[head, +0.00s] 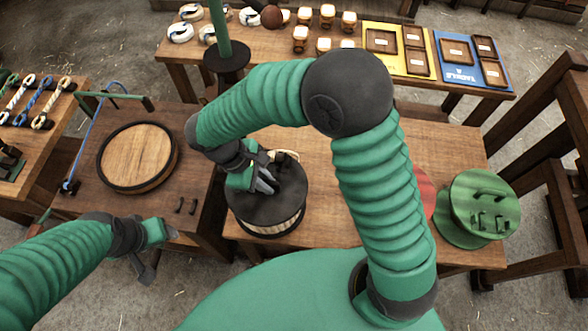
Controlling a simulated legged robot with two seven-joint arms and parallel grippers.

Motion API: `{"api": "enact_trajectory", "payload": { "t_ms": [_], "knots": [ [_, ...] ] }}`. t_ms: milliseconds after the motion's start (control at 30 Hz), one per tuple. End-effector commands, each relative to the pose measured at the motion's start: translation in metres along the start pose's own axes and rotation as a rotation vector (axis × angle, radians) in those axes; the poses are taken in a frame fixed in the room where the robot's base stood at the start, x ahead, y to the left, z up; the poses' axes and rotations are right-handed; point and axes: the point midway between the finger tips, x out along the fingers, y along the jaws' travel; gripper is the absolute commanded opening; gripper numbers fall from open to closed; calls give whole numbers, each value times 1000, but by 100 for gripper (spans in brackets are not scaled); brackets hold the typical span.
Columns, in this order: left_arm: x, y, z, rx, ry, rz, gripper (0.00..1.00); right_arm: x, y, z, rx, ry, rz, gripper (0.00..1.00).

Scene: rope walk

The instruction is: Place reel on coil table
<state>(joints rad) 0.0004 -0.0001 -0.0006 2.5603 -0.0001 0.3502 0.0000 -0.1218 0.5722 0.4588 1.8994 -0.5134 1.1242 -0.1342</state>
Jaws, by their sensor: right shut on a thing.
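A reel with a black top disc (283,204) and a pale side is at the left end of the middle wooden table (318,205). My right gripper (268,182) is shut on the reel at its top, near a pale handle-like piece. Whether the reel's bottom touches the table cannot be told. No label names the coil table; a lower wooden table (195,160) to the left bears a round wooden disc (137,156) with a dark rim. My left gripper (160,256) is open and empty at that table's front edge.
A green reel (484,206) and a partly hidden red one (421,192) are at the middle table's right end. A green post (221,35) rises from a black base behind. Rope coils, trays and small jars line the back table (272,45). Rope pieces lie far left.

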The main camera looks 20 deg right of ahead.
Motion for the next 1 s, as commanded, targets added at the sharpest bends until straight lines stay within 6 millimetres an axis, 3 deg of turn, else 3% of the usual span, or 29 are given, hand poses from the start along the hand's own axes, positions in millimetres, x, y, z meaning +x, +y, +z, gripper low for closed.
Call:
{"api": "enact_trajectory", "payload": {
  "t_ms": [600,1000],
  "knots": [
    [-23,0,-6,1,1,0,62,46,75,82,8,-4,1,0],
    [-28,0,-7,1,0,0,62,61,95,104,5,-3,1,0]
  ]
}}
